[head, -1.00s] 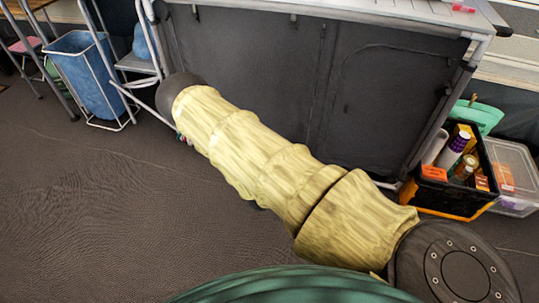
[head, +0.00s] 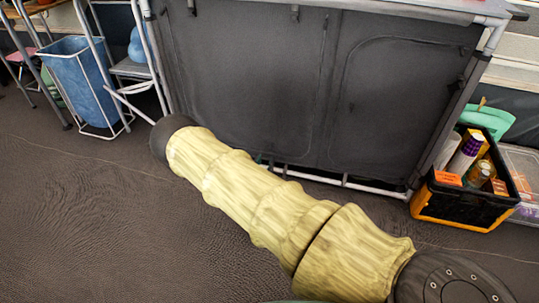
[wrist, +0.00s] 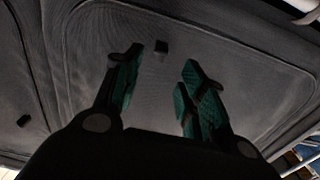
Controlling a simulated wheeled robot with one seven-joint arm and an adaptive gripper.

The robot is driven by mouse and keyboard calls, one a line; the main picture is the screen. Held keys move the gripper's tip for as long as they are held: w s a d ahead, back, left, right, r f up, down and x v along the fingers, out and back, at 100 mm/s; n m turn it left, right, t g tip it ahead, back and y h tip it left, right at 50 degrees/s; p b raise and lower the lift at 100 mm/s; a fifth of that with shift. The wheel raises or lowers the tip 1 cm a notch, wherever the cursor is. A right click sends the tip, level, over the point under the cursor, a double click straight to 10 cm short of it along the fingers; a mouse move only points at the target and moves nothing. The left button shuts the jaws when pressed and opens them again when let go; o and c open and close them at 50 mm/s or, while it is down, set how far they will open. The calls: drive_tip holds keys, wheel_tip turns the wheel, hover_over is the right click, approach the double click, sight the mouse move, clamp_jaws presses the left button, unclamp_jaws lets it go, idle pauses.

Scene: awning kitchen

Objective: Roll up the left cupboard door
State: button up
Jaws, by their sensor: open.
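The dark grey fabric cupboard stands ahead in the head view. Its left door (head: 250,75) is a flat panel, hanging down and closed, beside the closed right door (head: 400,105) with an arched outline. My arm reaches toward the cupboard's lower left, and its end hides my gripper in the head view. In the wrist view my gripper (wrist: 155,80) is open and empty, its two green-padded fingers spread before a dark panel with a curved seam. A small dark tab (wrist: 161,47) on that panel shows between the fingertips. I cannot tell whether the fingers touch the panel.
A blue bin (head: 78,85) in a white frame and a step stool (head: 135,68) stand left of the cupboard. A black and orange crate (head: 455,205) of bottles and boxes stands at its right. A pale rail (head: 345,183) runs along the cupboard's bottom. The floor at left is clear.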

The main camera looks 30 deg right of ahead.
sight(270, 150)
drive_tip(key=shift+b+x, duration=1.5)
drive_tip(key=shift+x, duration=2.3)
clamp_jaws()
